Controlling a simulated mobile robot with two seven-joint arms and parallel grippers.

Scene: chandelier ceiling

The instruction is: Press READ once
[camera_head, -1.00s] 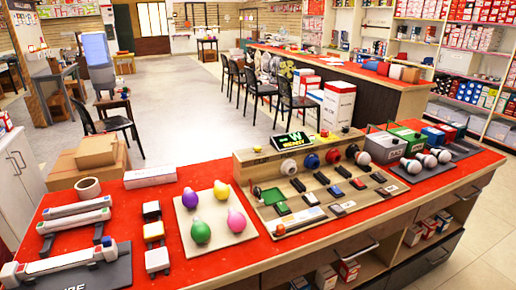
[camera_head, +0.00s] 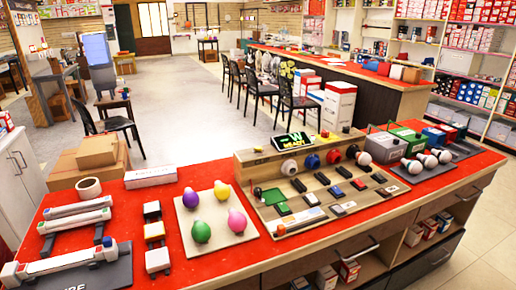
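A wooden tester board (camera_head: 262,160) stands on the red counter. On top of it is a small black display (camera_head: 292,142) with green characters that look like "-W" above "READY". Several round sockets and bulbs line its upright face, including a blue one (camera_head: 312,161) and a red one (camera_head: 333,157). Several dark switch-like pieces lie on its lower deck, with a green pad (camera_head: 268,196) at the left. I cannot read a READ label on any part. Neither gripper is in view.
On the red counter (camera_head: 200,268), coloured bulbs stand on a pale board (camera_head: 188,233) to the left. Tube fixtures (camera_head: 78,221) lie further left. White bulbs and boxes stand on a dark mat (camera_head: 436,172) at the right. A strip of counter along the front edge is bare.

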